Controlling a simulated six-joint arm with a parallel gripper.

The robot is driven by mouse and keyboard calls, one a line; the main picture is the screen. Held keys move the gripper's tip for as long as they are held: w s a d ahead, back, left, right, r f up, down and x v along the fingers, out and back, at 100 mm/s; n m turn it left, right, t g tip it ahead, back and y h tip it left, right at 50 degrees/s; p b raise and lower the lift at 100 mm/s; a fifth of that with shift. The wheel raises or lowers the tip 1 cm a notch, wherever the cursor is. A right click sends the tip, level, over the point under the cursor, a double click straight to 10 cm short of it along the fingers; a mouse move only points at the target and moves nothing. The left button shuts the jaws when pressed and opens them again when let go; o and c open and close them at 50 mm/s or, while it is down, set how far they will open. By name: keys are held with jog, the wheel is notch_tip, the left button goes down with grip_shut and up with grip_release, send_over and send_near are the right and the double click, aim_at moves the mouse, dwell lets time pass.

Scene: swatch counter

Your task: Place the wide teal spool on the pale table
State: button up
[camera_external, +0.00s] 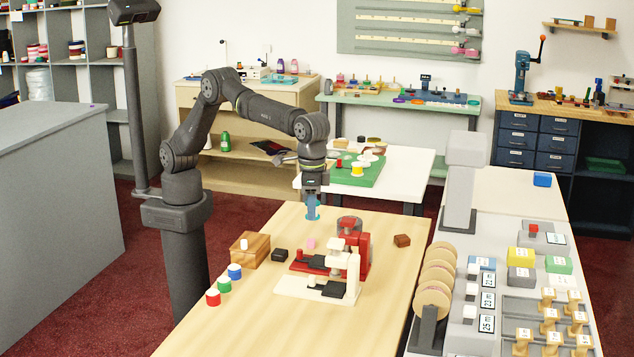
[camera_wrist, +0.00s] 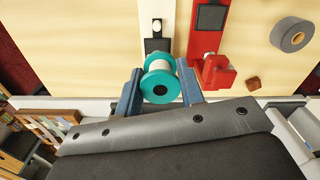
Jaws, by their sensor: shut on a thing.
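The wide teal spool (camera_wrist: 159,82), with pale thread around its middle, sits between the two blue-grey fingers of my gripper (camera_wrist: 160,92) in the wrist view. My gripper is shut on it. In the external view my gripper (camera_external: 313,212) points down over the far part of the pale wooden table (camera_external: 262,325); the spool is small and mostly hidden by the fingers there. The spool appears held above the table, behind the red and white devices.
A white table (camera_external: 408,180) stands behind.

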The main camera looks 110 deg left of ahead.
jog(key=s+d+m, duration=0.2)
jog(key=s+d, duration=0.8)
jog(key=d, duration=0.3)
jog(key=s+d+m, duration=0.3)
jog(key=s+d, duration=0.6)
jog(key=d, duration=0.4)
send_over(257, 332)
notch_tip(257, 332, down, 18)
jog(key=shift+a+f, duration=0.1)
jog(key=shift+f, duration=1.9)
jog(key=shift+f, duration=0.15)
jog(key=o, duration=1)
jog(key=shift+c, duration=0.2)
